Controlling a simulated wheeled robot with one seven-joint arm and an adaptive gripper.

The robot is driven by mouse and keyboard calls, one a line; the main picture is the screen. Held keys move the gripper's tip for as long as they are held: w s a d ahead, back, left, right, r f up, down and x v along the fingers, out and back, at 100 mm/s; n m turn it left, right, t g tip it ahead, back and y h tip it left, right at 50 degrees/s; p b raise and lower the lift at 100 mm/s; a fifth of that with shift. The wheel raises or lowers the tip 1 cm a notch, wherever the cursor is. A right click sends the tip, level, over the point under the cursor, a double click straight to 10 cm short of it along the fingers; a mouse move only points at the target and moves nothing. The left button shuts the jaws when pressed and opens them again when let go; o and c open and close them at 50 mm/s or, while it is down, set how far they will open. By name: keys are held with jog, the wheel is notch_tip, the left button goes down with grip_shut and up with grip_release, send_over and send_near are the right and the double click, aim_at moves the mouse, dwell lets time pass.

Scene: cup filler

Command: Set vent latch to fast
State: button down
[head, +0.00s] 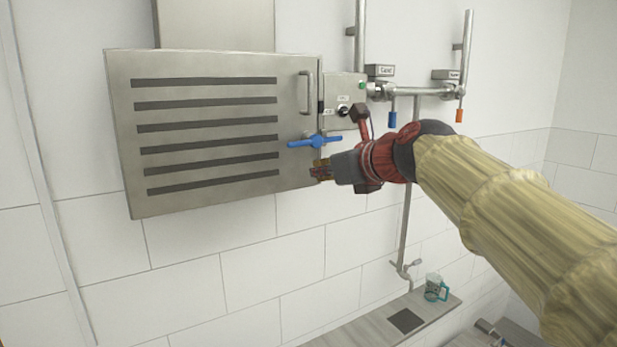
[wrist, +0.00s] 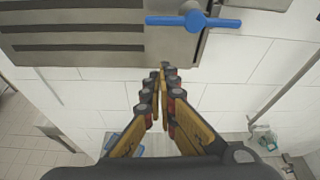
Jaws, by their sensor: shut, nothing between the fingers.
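The vent latch (head: 315,142) is a blue handle with two arms and a round hub, set near the lower right corner of a steel louvred vent panel (head: 125,130). Its arms lie about level. The latch also shows at the top of the wrist view (wrist: 195,20). My gripper (head: 318,170) is just below the latch in the head view, apart from it as far as I can tell. In the wrist view the fingertips (wrist: 167,68) are together, with nothing between them. I cannot read any fast marking near the latch.
A control box (head: 343,90) with a knob and small labels sits right of the panel. Pipes with a blue lever (head: 392,105) and an orange lever (head: 459,115) are further right. A teal-handled cup (head: 435,288) stands on the ledge below. The tiled wall (head: 250,270) under the panel is clear.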

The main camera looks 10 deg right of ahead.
jog(key=shift+v, duration=1.2)
jog(key=s+f+n+g+h+b, duration=0.1)
jog(key=s+f+n+b, duration=0.7)
jog(key=f, duration=1.2)
jog(key=s+d+f+n+g+h+b, duration=0.1)
jog(key=s+f+n+g+b, duration=0.3)
jog(key=f, duration=1.6)
jog(key=s+d+f+n+g+h+b, duration=0.1)
jog(key=s+f+n+g+h+b, duration=0.1)
jog(key=s+f+n+b, duration=1)
jog(key=shift+s+f+n+g, duration=0.5)
jog(key=shift+s+f+n, duration=2.1)
jog(key=shift+f+n, duration=1.5)
